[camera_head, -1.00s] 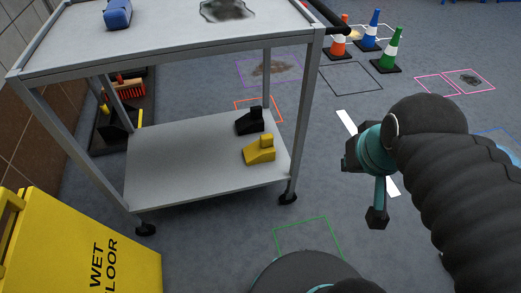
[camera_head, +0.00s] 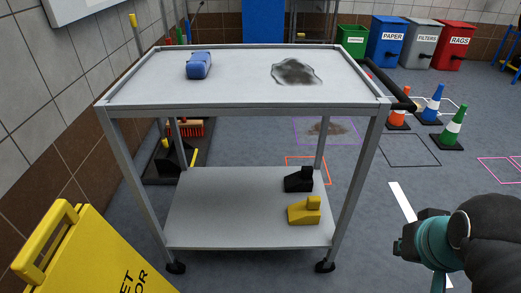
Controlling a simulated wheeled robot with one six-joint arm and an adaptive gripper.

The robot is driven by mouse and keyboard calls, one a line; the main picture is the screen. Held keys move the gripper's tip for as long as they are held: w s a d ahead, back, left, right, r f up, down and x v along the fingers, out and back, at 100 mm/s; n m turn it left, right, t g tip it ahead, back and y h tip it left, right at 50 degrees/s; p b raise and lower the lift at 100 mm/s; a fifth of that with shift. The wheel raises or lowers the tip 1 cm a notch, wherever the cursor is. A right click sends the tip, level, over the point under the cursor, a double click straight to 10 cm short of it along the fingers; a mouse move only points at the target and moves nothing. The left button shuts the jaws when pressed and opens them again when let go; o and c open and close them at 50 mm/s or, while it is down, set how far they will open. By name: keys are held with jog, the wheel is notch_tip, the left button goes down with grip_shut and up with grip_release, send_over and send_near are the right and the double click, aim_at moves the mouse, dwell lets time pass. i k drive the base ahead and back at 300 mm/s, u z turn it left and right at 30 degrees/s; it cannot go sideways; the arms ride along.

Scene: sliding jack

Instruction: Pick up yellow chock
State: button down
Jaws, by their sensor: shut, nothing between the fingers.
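The yellow chock (camera_head: 304,211) sits on the lower shelf of the grey cart, near its right front corner. A black chock (camera_head: 299,180) sits just behind it on the same shelf. My gripper (camera_head: 403,247) is at the right of the view, outside the cart and well apart from the yellow chock. It is shut and holds nothing. Part of my arm is cut off by the right and bottom edges.
The cart's top (camera_head: 235,72) carries a blue object (camera_head: 198,65) and a dark stain. Its legs frame the shelf (camera_head: 230,200). A yellow wet-floor sign (camera_head: 85,255) stands at the front left. Cones (camera_head: 452,130) and bins (camera_head: 388,42) stand at the back right.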

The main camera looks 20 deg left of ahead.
aim_at(304, 213)
jog(key=z, duration=1.75)
jog(key=k, duration=0.75)
jog(key=u, duration=1.15)
